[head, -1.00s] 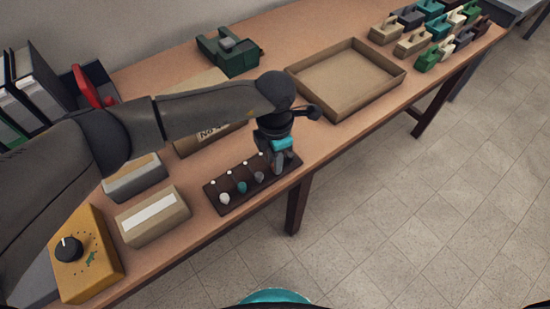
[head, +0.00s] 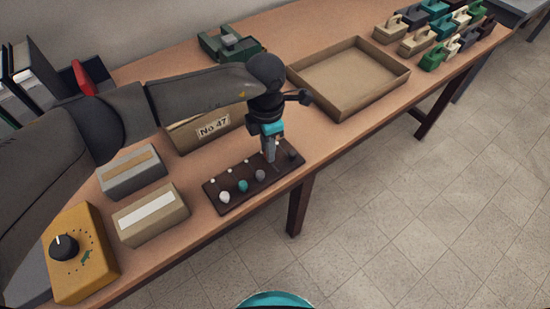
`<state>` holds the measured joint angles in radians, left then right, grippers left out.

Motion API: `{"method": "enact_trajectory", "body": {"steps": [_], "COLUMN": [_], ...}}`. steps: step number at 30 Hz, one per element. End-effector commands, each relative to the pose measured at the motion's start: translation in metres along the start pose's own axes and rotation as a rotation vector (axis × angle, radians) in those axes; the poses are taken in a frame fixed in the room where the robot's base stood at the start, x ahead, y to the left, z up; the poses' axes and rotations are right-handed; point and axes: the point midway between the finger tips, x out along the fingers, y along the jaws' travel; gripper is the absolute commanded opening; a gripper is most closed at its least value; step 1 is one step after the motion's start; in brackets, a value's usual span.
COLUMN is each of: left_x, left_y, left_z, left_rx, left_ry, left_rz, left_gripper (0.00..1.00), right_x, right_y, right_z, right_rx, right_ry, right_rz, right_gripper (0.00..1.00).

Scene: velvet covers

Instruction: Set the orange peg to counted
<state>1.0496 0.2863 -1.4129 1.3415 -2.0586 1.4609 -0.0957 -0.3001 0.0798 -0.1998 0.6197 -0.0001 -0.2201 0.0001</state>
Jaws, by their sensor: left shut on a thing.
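A dark brown peg board (head: 228,204) lies near the table's front edge. Along its front side stand a white peg (head: 224,197), a teal peg (head: 243,185), a grey peg (head: 260,175) and a dark peg (head: 292,154). Small white dots mark its back side. My left gripper (head: 269,159) points down over the right part of the board, between the grey and dark pegs. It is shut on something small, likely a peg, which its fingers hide. No orange peg can be made out. My right gripper is not in view.
A box labelled No 47 (head: 212,128) stands behind the board. Two small boxes (head: 150,215) (head: 132,175) and a yellow dial box (head: 82,260) are at left. A shallow empty tray (head: 349,78) lies to the right.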

Motion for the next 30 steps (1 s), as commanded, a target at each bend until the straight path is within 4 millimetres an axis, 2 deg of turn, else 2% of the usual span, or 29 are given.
{"method": "enact_trajectory", "body": {"steps": [3,12,13,20,30], "left_x": [0.0011,-0.0005,-0.0005,-0.0004,-0.0045], "left_y": [0.0087,0.0091,0.0091,0.0088,0.009], "left_z": [-0.0017,-0.0017,-0.0017,-0.0017,-0.0015], "left_rx": [-0.002,0.0,0.0,0.0,0.001], "left_ry": [-0.002,-0.003,-0.003,-0.002,-0.003], "left_rz": [0.001,-0.001,-0.001,-0.001,0.0], "left_gripper": [0.0,0.0,0.28,0.54,0.56], "right_x": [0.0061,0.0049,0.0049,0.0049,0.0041], "right_y": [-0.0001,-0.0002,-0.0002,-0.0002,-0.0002], "right_z": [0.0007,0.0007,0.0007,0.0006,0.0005], "right_rx": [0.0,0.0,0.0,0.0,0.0], "right_ry": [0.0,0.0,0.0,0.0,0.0], "right_rz": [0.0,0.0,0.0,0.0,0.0], "right_gripper": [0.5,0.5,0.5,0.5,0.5]}}
